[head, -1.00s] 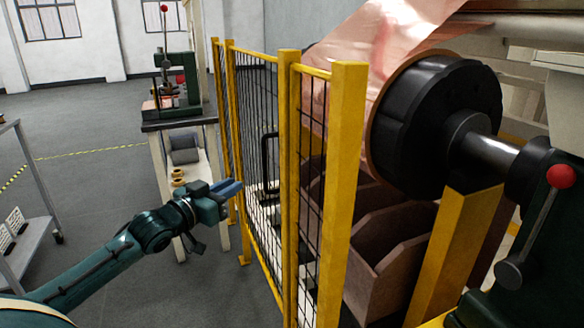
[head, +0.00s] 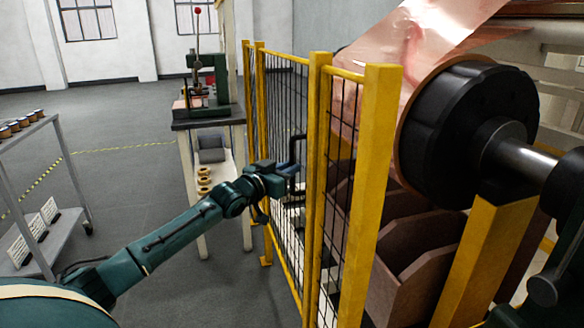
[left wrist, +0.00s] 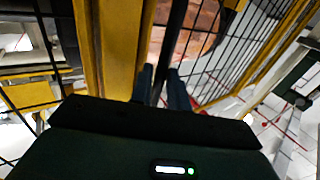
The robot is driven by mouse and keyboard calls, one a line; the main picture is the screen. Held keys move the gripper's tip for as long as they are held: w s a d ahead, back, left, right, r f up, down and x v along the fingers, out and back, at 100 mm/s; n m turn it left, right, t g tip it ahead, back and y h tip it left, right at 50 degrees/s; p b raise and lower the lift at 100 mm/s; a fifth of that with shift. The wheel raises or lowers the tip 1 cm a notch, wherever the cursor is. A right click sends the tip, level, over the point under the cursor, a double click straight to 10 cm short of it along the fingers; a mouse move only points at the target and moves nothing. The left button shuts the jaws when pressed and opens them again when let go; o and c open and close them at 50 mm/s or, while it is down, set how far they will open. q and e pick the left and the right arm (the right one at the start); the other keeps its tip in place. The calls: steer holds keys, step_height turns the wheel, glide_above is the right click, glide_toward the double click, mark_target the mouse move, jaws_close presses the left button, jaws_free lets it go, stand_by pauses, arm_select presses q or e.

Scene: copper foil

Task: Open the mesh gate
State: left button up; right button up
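The mesh gate (head: 285,95) is a black wire panel in a yellow frame, standing upright in line with the fence. Its black handle (head: 303,145) is on the near face. In the left wrist view the handle (left wrist: 177,35) shows as a dark bar. My left gripper (head: 288,168) is at the handle, and in the left wrist view its two fingers (left wrist: 161,85) lie on either side of the bar. Whether they press on it I cannot tell. My right gripper is not in view.
Yellow fence posts (head: 370,190) stand right of the gate, with a copper roll on a black hub (head: 460,120) and brown bins (head: 415,265) behind. A bench (head: 190,123) with a green press stands beyond. A grey cart (head: 60,235) is at left. The floor between is free.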

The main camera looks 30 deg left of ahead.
arm_select(q)
steer(key=shift+w+d, duration=0.1)
steer(key=shift+w, duration=0.7)
steer(key=shift+c, duration=0.6)
jaws_close()
